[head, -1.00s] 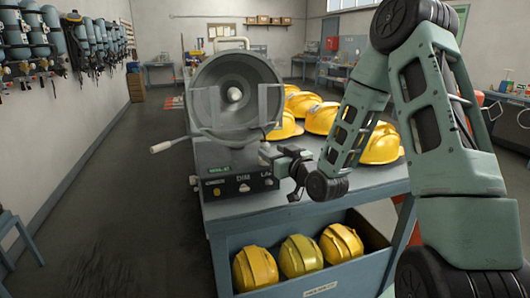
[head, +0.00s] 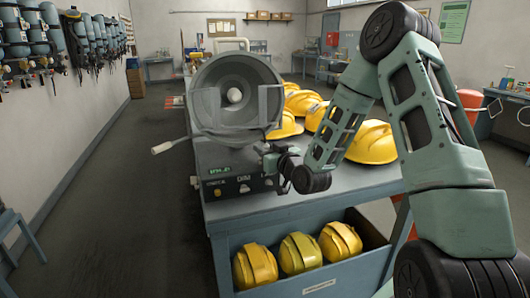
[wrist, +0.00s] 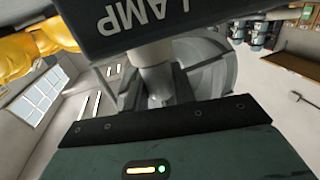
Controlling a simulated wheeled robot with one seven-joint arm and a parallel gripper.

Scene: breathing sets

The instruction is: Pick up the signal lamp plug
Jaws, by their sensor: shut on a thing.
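The signal lamp (head: 236,95), a big grey round lamp on a box base, stands at the near left of the cart. Its front panel (head: 222,189) has a small green display and labels. My gripper (head: 272,164) is at the right end of this panel and hides part of it. In the wrist view a grey cylindrical plug (wrist: 154,78) sits under the panel edge marked LAMP (wrist: 135,14). My gripper is shut on the plug. The plug's upper end meets the panel; I cannot tell whether it is seated in a socket.
Yellow helmets (head: 372,143) lie on the cart top (head: 375,180) behind and right of my gripper. More helmets (head: 300,253) lie on the lower shelf. A handle (head: 168,146) sticks out left of the lamp. Breathing sets (head: 45,38) hang on the left wall.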

